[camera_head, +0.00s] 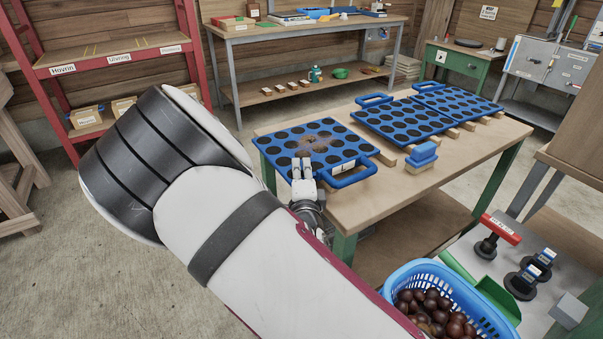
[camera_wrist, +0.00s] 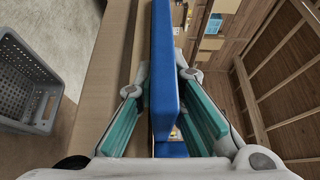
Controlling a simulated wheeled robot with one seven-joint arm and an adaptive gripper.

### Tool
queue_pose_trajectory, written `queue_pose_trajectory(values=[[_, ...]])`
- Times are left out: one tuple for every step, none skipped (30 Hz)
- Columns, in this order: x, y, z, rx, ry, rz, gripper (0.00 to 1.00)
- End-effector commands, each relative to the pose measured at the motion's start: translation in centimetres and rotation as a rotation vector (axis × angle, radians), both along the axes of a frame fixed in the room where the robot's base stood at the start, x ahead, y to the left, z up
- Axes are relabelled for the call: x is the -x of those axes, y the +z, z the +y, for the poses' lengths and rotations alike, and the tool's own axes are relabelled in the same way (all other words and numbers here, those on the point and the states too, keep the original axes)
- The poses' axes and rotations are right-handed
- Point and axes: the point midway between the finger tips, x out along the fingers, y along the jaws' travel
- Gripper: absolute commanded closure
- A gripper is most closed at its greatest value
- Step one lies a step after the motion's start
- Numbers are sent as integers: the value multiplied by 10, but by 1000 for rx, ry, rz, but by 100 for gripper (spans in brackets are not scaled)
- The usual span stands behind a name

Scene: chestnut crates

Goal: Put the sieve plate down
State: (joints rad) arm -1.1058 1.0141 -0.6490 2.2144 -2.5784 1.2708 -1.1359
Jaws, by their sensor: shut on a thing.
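A blue sieve plate (camera_head: 285,133) with rows of dark round holes is at the left end of the wooden workbench (camera_head: 395,190). A handle loop (camera_head: 352,172) stands out at its front right. My gripper (camera_head: 303,172) is shut on the plate's near edge. In the wrist view the plate shows as a blue bar (camera_wrist: 165,75) between the teal finger pads of my gripper (camera_wrist: 168,118). The plate looks roughly level. I cannot tell whether it touches the bench top. My arm covers the bench's near left area.
Two more blue sieve plates (camera_head: 402,122) (camera_head: 458,103) lie on wooden strips to the right. A blue-topped block (camera_head: 422,156) stands close to the held plate. A blue basket (camera_head: 398,275) of chestnuts is at the lower right. Bare bench top shows at the front right.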

Motion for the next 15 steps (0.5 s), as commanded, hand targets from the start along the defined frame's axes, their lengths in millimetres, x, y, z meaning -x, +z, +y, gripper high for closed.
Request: queue_pose_trajectory(values=[[-1, -2, 0, -2, 0, -6, 100], [-1, -2, 0, -3, 0, -6, 100], [-1, -2, 0, -3, -1, -7, 100], [-1, -1, 0, -3, -1, -7, 100], [-1, -1, 0, -3, -1, -7, 100], [-1, -1, 0, -3, -1, -7, 100], [0, -1, 0, -3, -1, -7, 100], [0, -1, 0, -3, -1, -6, 100], [0, -1, 0, -3, -1, -6, 100], [0, -2, 0, -3, -1, -6, 100], [0, -3, 0, -3, -1, -6, 100], [0, -4, 0, -3, -1, -6, 100], [0, -6, 0, -2, -1, -1, 86], [0, -6, 0, -2, -1, -1, 82], [0, -6, 0, -2, -1, -1, 82]])
